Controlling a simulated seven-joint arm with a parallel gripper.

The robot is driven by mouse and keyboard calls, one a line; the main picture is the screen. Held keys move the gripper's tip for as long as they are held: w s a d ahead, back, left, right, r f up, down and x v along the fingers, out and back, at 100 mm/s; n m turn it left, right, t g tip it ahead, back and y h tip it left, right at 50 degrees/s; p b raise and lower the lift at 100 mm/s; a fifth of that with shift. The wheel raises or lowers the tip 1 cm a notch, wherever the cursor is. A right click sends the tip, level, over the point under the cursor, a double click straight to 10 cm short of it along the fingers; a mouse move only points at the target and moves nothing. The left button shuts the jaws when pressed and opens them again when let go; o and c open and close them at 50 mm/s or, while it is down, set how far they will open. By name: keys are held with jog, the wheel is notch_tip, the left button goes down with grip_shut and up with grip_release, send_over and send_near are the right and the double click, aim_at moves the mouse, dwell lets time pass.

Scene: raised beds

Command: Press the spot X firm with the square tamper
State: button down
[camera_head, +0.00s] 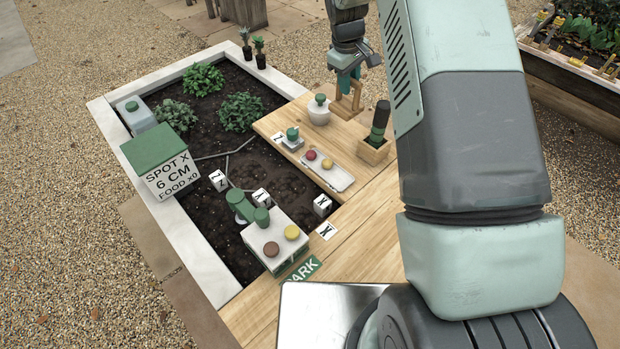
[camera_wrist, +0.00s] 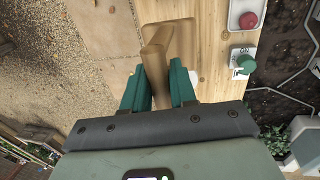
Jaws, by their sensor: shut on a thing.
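My gripper (camera_head: 347,78) is over the far end of the wooden table (camera_head: 370,215). Its teal fingers are shut on a wooden piece (camera_wrist: 168,50), angular and blurred in the wrist view. In the head view a wooden piece (camera_head: 349,100) shows just under the fingers; I cannot tell whether it is the square tamper or whether it touches the table.
A green-topped box sign (camera_head: 166,165) reads "SPOT X 6 CM FOOD X0". A box with buttons (camera_head: 276,240) stands by the near soil.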

jog(key=shift+r, duration=0.1)
jog(key=s+d+r+m+g, duration=0.1)
jog(key=s+r+m, duration=0.4)
jog(key=r, duration=0.8)
jog(key=s+d+r+m+g, duration=0.1)
jog(key=s+r+m, duration=0.4)
jog(key=r, duration=0.7)
jog(key=s+a+f+n, duration=0.25)
jog(key=a+f, duration=0.25)
jog(key=f, duration=0.4)
jog(key=s+a+f+n, duration=0.2)
jog(key=a+f+n, duration=0.25)
jog(key=f, duration=0.55)
jog(key=s+a+f+n, duration=0.2)
jog(key=s+f, duration=0.3)
jog(key=f, duration=0.5)
jog(key=s+a+f+n, duration=0.3)
jog(key=s+f+n, duration=0.2)
jog(key=f, duration=0.6)
jog(key=shift+s+t, duration=0.3)
jog(key=shift+s, duration=0.4)
jog(key=shift+f, duration=0.5)
jog(key=shift+r, duration=0.1)
jog(key=shift+r, duration=2.95)
